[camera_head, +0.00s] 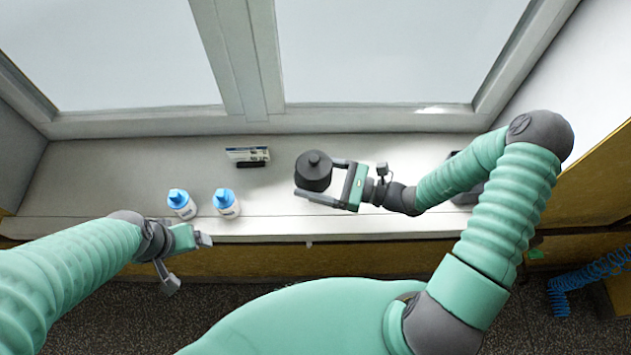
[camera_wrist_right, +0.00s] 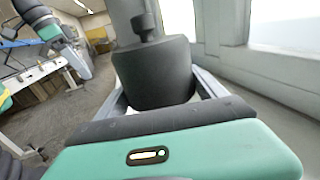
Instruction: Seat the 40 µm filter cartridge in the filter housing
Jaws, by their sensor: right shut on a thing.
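My right gripper (camera_head: 318,178) is shut on a dark grey cylinder with a knob on top (camera_head: 314,168), one finger along each side. It is upright over the sill in the head view; I cannot tell whether its base touches. In the right wrist view the cylinder (camera_wrist_right: 155,75) fills the space between the fingers. No label shows on it, so I cannot tell if it is the housing lid or another part. Two white bottle-shaped items with blue tops, (camera_head: 182,203) and (camera_head: 226,203), stand left of it. My left gripper (camera_head: 207,240) is at the sill's front edge, its opening unclear.
The pale sill (camera_head: 110,180) runs below the window. A small labelled panel with a dark base (camera_head: 247,156) stands near the window. A dark object (camera_head: 467,192) is partly hidden behind my right arm. A blue coiled hose (camera_head: 590,283) hangs at the right. The left sill is clear.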

